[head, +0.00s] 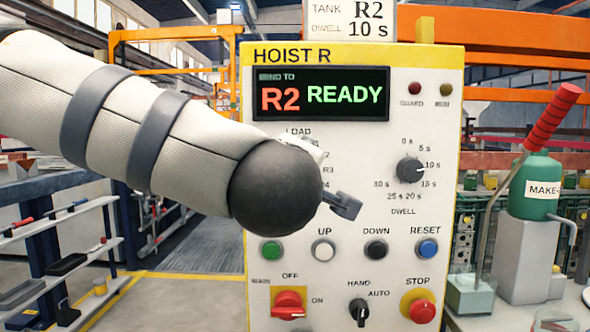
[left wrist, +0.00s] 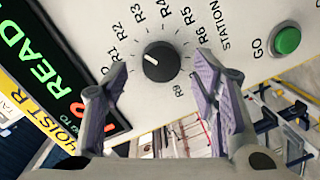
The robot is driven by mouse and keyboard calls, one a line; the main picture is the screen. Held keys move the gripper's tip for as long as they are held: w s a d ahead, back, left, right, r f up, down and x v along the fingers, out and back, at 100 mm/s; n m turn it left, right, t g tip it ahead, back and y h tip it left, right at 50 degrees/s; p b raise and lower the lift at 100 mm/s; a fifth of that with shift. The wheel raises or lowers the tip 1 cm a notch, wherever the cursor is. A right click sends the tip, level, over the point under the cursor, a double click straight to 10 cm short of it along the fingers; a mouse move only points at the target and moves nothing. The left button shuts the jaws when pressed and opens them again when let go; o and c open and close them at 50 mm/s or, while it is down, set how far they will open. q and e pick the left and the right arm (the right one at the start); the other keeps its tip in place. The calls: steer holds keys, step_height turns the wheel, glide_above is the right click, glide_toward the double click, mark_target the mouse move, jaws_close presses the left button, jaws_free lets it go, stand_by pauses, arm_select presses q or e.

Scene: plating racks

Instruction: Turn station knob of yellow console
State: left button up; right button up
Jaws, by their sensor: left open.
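The yellow-edged console (head: 455,70), marked HOIST R, faces me in the head view. Its display (head: 320,95) reads R2 READY. The station knob is hidden behind my left arm there. In the left wrist view the black station knob (left wrist: 160,62) sits on the white panel, ringed by R labels. Its white pointer mark points left, to the R1 side; the exact label is unclear. My left gripper (left wrist: 161,66) is open, its purple-padded fingers either side of the knob in the picture, with no visible contact. One finger (head: 343,205) shows in the head view. My right gripper is not in view.
The dwell knob (head: 410,170) is to the right of my left arm. A row of buttons, including the green button (head: 271,250), lies below it. The red stop button (head: 422,311) is low right. A red-handled lever (head: 545,125) and green bottle (head: 535,180) stand right of the console.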

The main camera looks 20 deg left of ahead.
arm_select(q)
steer(key=v, duration=1.1)
steer(key=shift+w+a, duration=0.1)
step_height(320, 180, down, 36)
steer(key=w+m+g+h, duration=0.1)
steer(key=m+g+h, duration=0.3)
steer(key=m+g, duration=0.35)
steer(key=s+a+f+m+g, duration=0.3)
steer(key=s+f, duration=0.5)
steer(key=f, duration=0.1)
steer(key=s+a+f+m+g, duration=0.2)
steer(key=s+f+g, duration=0.1)
steer(key=s+f, duration=0.5)
steer(key=s+a+f+m+g, duration=0.1)
steer(key=s+a+f+g, duration=0.1)
steer(key=s, duration=0.5)
steer(key=s+a+f+m+g, duration=0.1)
steer(key=s+a+f+g, duration=0.1)
steer(key=s, duration=0.5)
steer(key=shift+s+a+f, duration=0.25)
steer(key=shift+s+a, duration=0.1)
steer(key=shift+a, duration=0.25)
